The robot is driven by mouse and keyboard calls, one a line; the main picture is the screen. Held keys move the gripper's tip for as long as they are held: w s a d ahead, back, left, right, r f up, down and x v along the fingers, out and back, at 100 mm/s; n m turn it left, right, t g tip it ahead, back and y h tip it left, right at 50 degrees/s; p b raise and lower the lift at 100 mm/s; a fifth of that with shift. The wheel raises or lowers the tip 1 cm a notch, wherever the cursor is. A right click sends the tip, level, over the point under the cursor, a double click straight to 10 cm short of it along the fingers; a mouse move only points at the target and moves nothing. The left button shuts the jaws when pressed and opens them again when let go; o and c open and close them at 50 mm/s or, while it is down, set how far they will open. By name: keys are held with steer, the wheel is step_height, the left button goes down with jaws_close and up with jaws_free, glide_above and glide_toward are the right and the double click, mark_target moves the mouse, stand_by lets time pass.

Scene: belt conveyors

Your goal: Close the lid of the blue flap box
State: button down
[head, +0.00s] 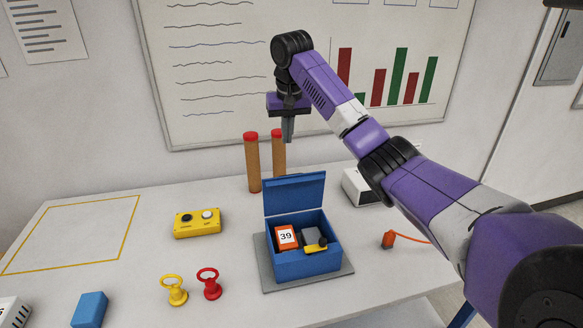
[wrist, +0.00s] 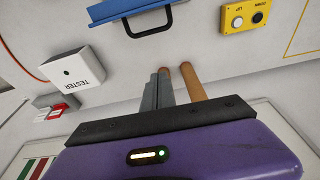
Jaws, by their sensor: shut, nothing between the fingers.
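The blue flap box (head: 307,264) stands on a grey mat (head: 342,279) on the white table in the head view. Its lid (head: 295,194) is open and stands up at the back edge. Inside lie an orange block marked 39 (head: 286,237) and a grey and yellow item (head: 314,242). My gripper (head: 288,138) is shut and empty, pointing down, above and behind the lid, apart from it. In the wrist view the gripper fingers (wrist: 159,93) are together, and a blue part with a dark handle (wrist: 148,20) shows at the top edge.
Two brown posts with red tops (head: 252,164) stand behind the box. A yellow button box (head: 197,223), yellow and red ringed pieces (head: 209,284) and a blue block (head: 89,309) are to the left. A white tester (wrist: 76,70) stands right of the box in the head view.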

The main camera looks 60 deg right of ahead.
mark_target(292, 189)
step_height(292, 189, down, 10)
steer(key=s+a+p, duration=0.1)
steer(key=a, duration=0.1)
steer(key=shift+s+r, duration=0.25)
steer(key=shift+s, duration=0.15)
stand_by(0.4)
steer(key=shift+w, duration=0.1)
